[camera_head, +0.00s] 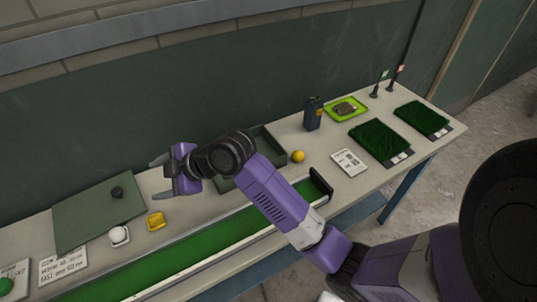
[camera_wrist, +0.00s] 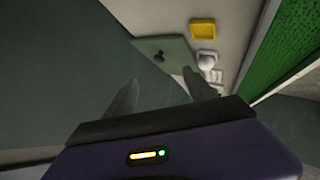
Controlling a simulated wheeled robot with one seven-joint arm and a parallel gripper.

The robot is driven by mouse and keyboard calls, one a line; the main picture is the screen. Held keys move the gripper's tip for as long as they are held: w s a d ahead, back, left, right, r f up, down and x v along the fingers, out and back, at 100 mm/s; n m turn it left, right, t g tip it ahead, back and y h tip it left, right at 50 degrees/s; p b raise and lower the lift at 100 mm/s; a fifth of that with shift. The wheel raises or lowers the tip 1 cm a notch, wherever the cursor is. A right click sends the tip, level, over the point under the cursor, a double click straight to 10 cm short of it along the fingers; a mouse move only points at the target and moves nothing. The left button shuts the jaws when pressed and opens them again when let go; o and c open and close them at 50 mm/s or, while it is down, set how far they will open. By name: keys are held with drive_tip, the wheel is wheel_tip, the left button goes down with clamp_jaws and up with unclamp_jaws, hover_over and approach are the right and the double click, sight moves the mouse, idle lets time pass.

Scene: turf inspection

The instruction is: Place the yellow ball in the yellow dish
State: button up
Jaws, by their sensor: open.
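The yellow ball (camera_head: 298,157) rests on the bench top, right of the dark green tray. The yellow dish (camera_head: 156,221) sits on the bench at the left, close to the green board. It looks square and empty, and it also shows in the wrist view (camera_wrist: 203,29). My gripper (camera_head: 163,177) is open and empty, raised over the bench between the dish and the tray. The ball is right of my gripper and out of the wrist view. In the wrist view the two fingers (camera_wrist: 160,95) are spread apart, with nothing between them.
A dark green tray (camera_head: 272,139) is partly hidden behind my arm. A white ball on a holder (camera_head: 119,236) stands left of the dish, near a green board (camera_head: 80,222). A long green strip (camera_head: 215,245) runs along the front. A dark box (camera_head: 313,113) and turf squares (camera_head: 380,141) are rightward.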

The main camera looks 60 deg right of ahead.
drive_tip(key=s+d+f+n+g+h, duration=0.1)
drive_tip(key=s+d+f+n+g, duration=0.15)
drive_tip(key=d, duration=0.75)
drive_tip(key=n+g+h, duration=0.3)
drive_tip(key=g+h, duration=0.1)
drive_tip(key=g, duration=0.4)
hover_over(298, 152)
drive_tip(key=shift+w+a+f, duration=0.1)
drive_tip(key=shift+a, duration=0.25)
drive_tip(key=shift+s+d+f, duration=0.15)
drive_tip(key=shift+s+f, duration=0.05)
drive_tip(key=shift+s, duration=0.05)
drive_tip(key=f+p, duration=0.1)
drive_tip(key=f, duration=0.2)
drive_tip(key=f+p, duration=0.1)
drive_tip(key=f, duration=0.3)
drive_tip(key=shift+w+d+f, duration=0.1)
drive_tip(key=shift+d+f, duration=0.05)
drive_tip(key=shift+d, duration=0.05)
clamp_jaws()
